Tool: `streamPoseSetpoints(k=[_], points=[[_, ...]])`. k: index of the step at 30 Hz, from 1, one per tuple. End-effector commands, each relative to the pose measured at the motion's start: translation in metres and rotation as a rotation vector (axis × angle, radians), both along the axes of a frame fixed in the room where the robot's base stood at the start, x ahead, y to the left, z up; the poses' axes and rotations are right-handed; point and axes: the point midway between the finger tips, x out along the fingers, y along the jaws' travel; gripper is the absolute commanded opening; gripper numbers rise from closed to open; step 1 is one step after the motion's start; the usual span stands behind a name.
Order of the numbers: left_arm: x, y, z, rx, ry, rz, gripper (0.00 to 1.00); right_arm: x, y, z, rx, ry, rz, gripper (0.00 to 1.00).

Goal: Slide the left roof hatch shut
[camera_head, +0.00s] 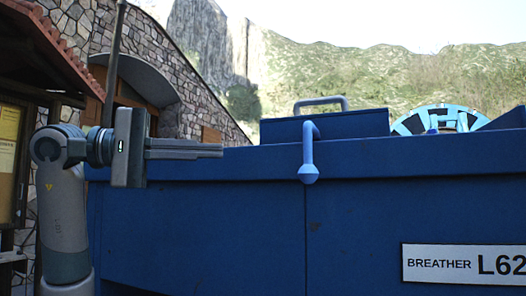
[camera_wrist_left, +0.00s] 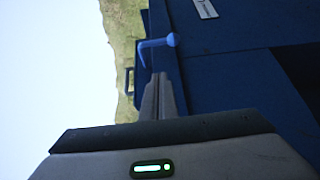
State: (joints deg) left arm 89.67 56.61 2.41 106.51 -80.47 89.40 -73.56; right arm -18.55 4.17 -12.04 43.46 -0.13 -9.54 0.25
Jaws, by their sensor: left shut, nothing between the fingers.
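The raised blue hatch (camera_head: 350,127) sits on top of the blue housing, with a grey bar handle (camera_head: 320,103) on its upper face. The handle also shows in the wrist view (camera_wrist_left: 128,82). My left gripper (camera_head: 220,150) points right, in the picture left of the hatch and level with the housing's top edge. Its fingers are together and empty, apart from the handle. In the wrist view the fingertips (camera_wrist_left: 160,77) appear close to the housing edge; the exact gap cannot be told. My right gripper is not in view.
A light-blue bent lever with a knob (camera_head: 309,172) hangs over the housing's front (camera_head: 200,235), right of my left gripper. A "BREATHER" plate (camera_head: 465,264) is on the front. A stone building (camera_head: 200,107) stands behind.

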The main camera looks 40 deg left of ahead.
Motion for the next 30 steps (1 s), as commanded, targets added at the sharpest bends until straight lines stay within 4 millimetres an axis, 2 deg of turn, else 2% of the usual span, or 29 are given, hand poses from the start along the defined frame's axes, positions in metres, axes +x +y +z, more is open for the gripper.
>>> streamPoseSetpoints(k=[11,14,18,21,24,30], points=[[0.021,-0.020,0.002,0.001,0.001,-0.003,0.00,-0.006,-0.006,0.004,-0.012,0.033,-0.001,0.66],[0.031,-0.029,0.002,0.001,0.001,-0.003,0.00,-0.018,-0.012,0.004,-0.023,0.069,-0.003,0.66],[0.048,-0.045,0.003,0.001,0.002,-0.005,0.00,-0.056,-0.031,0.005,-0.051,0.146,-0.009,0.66],[0.061,-0.058,0.003,0.001,0.001,-0.004,0.00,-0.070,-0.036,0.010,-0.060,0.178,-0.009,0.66],[0.074,-0.069,0.003,0.001,0.002,-0.004,0.00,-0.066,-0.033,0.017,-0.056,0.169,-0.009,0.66],[0.074,-0.095,0.002,0.000,0.000,-0.003,0.00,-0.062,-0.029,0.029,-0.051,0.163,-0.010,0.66]])
